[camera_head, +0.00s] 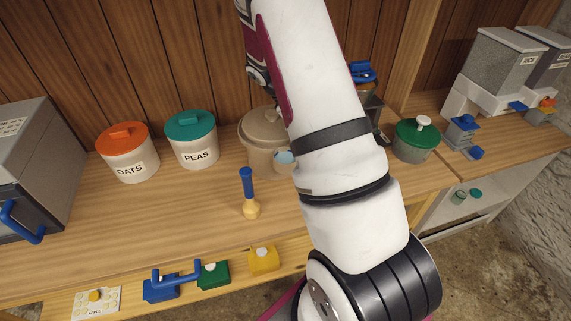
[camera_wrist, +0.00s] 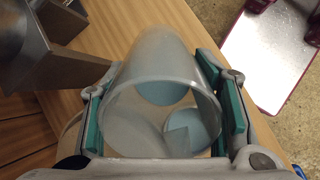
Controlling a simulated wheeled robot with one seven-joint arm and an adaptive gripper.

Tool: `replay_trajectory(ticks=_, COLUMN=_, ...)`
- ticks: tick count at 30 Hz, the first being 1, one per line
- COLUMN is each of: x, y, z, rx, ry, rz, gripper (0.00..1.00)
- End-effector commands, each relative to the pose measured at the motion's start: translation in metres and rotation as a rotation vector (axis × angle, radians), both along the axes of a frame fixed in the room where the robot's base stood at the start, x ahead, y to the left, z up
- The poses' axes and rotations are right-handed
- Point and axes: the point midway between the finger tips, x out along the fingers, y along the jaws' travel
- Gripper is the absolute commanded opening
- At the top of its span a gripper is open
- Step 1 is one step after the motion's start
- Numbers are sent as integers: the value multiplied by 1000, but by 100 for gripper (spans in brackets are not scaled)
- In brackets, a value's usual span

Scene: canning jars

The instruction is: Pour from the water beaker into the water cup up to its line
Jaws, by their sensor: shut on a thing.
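My gripper (camera_wrist: 162,112) has its green-padded fingers on both sides of a clear, wide-mouthed beaker (camera_wrist: 150,52) and is shut on it. The mouth faces the wrist camera. Pale blue shows inside or through the clear wall, but I cannot tell the water level. In the head view my arm hides the gripper. A small clear vessel with a pale blue round patch (camera_head: 284,161) shows beside my arm, in front of the beige pot; I cannot tell whether it is the beaker or the cup. No fill line can be made out.
A lidded beige pot (camera_head: 262,132), OATS jar (camera_head: 131,163), PEAS jar (camera_head: 196,152) and green-lidded pot (camera_head: 415,146) stand on the wooden counter. A blue-handled tool (camera_head: 248,190) stands near the front. A grey metal object (camera_wrist: 72,68) is close left of the beaker. The front-left counter is clear.

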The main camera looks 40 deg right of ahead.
Motion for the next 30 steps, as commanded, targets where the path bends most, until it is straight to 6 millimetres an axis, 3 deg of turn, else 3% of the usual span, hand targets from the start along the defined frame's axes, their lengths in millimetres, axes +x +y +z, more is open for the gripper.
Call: replay_trajectory(ticks=30, x=0, y=0, z=-2, rx=-80, ry=66, rz=-1, gripper=15)
